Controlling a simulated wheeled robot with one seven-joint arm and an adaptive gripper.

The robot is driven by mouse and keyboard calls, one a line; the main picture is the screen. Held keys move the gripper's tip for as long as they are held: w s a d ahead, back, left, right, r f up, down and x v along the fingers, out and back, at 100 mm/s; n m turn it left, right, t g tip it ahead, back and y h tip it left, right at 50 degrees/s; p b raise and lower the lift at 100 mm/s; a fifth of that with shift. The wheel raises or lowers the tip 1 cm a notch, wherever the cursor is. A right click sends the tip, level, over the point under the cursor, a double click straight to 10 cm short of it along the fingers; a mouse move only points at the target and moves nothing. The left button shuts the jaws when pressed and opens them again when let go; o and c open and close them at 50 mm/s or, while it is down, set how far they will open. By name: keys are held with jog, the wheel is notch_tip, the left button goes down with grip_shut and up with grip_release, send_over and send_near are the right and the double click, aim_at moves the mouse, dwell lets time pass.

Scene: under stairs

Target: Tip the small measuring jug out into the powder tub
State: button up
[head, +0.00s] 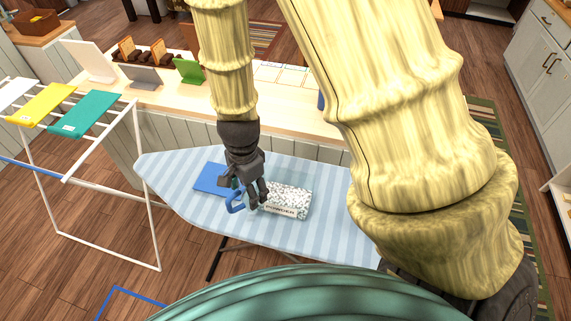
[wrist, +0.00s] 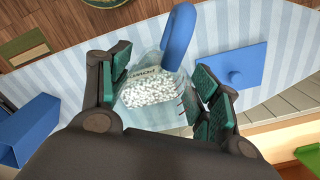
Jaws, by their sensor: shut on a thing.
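My gripper (head: 251,190) is shut on the small measuring jug, a clear cup with a blue handle (head: 236,203). In the wrist view the jug's handle (wrist: 179,38) points up between my fingers (wrist: 158,88). The powder tub (head: 291,201), a box with a speckled white top and a "POWDER" label, sits on the ironing board just right of my gripper. In the wrist view the speckled white tub (wrist: 160,92) shows through or behind the clear jug. I cannot tell the jug's exact tilt, its contents, or whether it touches the tub.
A flat blue square with a knob (wrist: 235,68) lies on the striped ironing board (head: 178,172), left of the tub. A drying rack (head: 150,222) stands at the left. A wooden counter (head: 170,97) with a green tablet-like object (head: 188,70) runs behind. My arm hides the board's right side.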

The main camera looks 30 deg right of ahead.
jog(key=shift+w+r, duration=0.1)
jog(key=shift+r, duration=0.55)
notch_tip(320, 180, up, 3)
jog(key=shift+f, duration=0.15)
dwell(0.4)
